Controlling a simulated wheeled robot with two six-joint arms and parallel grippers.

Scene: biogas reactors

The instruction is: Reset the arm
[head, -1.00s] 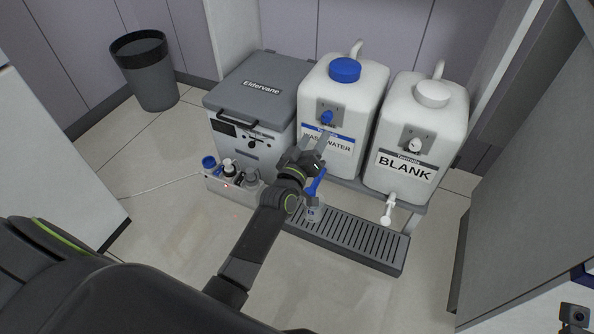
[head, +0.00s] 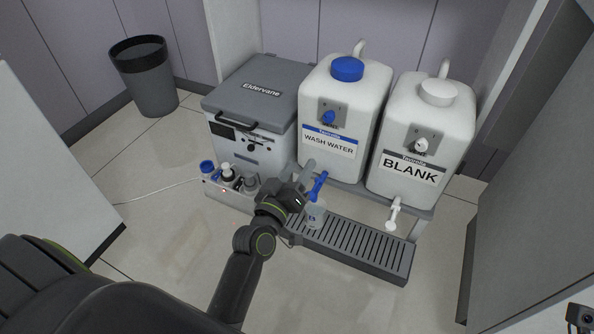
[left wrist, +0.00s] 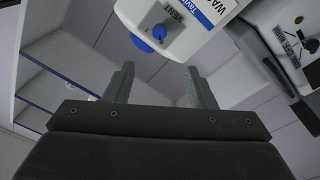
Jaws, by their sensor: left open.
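My left gripper (head: 305,182) is open and empty in the head view, beside the blue tap (head: 317,187) of the wash water container (head: 345,105); I cannot tell if they touch. In the left wrist view its two fingers (left wrist: 160,85) stand apart with nothing between them. Beyond them is the blue vent knob (left wrist: 159,32) of the wash water container. A small clear vessel (head: 315,213) stands under the blue tap on the drip tray (head: 385,262), partly behind the gripper. My right gripper is not seen.
The blank container (head: 420,130) with a white tap (head: 393,213) stands at the right. The grey Eldervane box (head: 250,110) is at the left. Several bottles stand in a holder (head: 225,203) before it. A black bin (head: 145,75) is at the back left. The floor in front is clear.

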